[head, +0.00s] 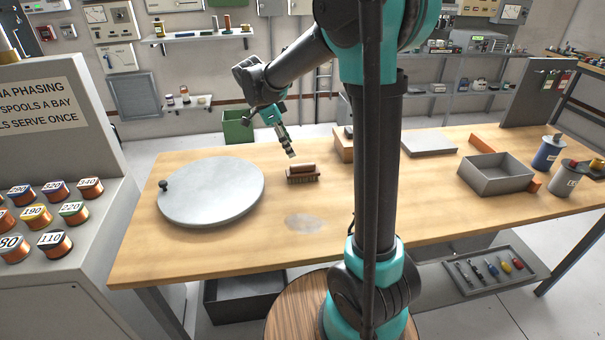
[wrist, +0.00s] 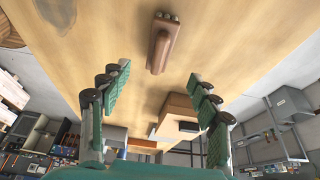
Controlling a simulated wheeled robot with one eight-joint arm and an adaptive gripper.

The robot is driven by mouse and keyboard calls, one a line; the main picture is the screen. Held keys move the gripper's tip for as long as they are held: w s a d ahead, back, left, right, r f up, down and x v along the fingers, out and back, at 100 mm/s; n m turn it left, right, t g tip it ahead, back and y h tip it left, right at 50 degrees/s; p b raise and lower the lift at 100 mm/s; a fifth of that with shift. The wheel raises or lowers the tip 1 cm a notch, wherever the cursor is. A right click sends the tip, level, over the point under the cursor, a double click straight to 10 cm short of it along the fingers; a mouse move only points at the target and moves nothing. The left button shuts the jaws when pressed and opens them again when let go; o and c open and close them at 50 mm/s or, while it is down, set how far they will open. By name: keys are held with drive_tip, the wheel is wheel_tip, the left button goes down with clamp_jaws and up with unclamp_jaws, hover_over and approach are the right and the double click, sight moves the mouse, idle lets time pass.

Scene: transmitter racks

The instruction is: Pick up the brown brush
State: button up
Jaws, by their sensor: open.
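The brown brush (head: 302,174) lies on the wooden table, its brown handle on top and bristles below. In the wrist view the brush (wrist: 162,42) appears at the top centre, beyond the fingertips and between their lines. My gripper (head: 290,153) is above the table, just up and left of the brush in the head view, apart from it. In the wrist view my gripper (wrist: 152,76) has its two green-padded fingers spread wide with nothing between them.
A round grey disc (head: 212,190) with a black knob lies left of the brush. A wooden block (head: 344,146) stands to the right, behind my arm. A grey tray (head: 497,175) and canisters (head: 548,152) stand further right.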

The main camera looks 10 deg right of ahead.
sight(300, 165)
drive_tip(key=x, duration=1.2)
drive_tip(key=shift+f, duration=0.25)
drive_tip(key=shift+c, duration=0.6)
drive_tip(key=c, duration=1.3)
drive_tip(key=shift+r, duration=0.1)
wheel_tip(300, 165, up, 20)
drive_tip(key=shift+f, duration=0.1)
